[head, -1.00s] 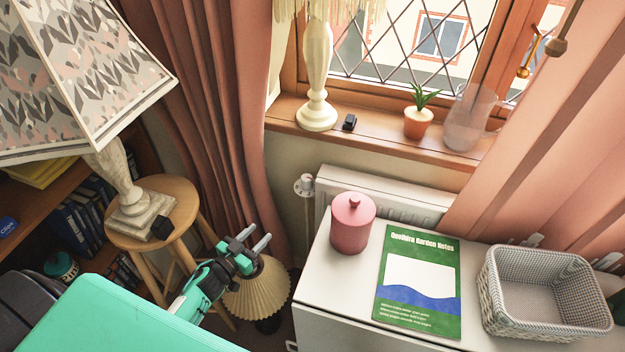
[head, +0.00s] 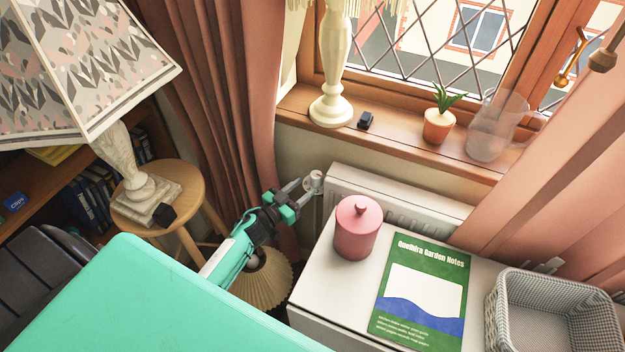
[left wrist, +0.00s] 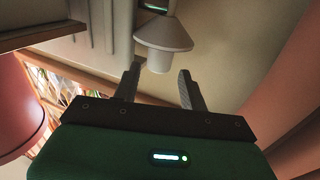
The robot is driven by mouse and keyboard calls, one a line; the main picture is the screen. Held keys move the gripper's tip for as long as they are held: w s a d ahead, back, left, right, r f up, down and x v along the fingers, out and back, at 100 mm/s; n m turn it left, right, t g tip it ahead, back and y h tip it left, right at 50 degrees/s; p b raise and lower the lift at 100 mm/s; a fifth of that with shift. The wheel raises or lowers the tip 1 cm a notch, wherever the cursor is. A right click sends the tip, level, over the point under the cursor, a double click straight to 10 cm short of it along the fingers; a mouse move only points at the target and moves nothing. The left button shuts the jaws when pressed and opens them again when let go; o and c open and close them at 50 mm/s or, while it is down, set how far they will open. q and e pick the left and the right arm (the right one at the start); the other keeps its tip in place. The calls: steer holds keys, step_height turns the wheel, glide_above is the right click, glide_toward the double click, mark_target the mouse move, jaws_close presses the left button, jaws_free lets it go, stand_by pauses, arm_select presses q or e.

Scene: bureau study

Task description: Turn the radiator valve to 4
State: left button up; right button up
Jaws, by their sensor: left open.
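The radiator valve (head: 315,179) is a small white knob at the left end of the white radiator (head: 345,188), below the window sill. My left gripper (head: 304,191) is open, with its fingertips right at the valve, one finger reaching to either side. In the left wrist view the valve (left wrist: 163,38) is a pale flared shape with a narrower round end. That end appears between the tips of my open left gripper (left wrist: 159,72), with gaps on both sides. I cannot read its numbers. My right gripper is not in view.
A white cabinet (head: 310,292) close to the right of my arm bears a pink canister (head: 356,230), a green book (head: 421,290) and a basket (head: 497,315). A pleated lampshade (head: 265,285) is below my forearm. A curtain (head: 222,90) hangs left of the valve.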

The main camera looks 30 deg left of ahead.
mark_target(312, 181)
arm_select(q)
steer(key=shift+x, duration=2.45)
steer(key=shift+c, duration=0.2)
steer(key=c, duration=0.7)
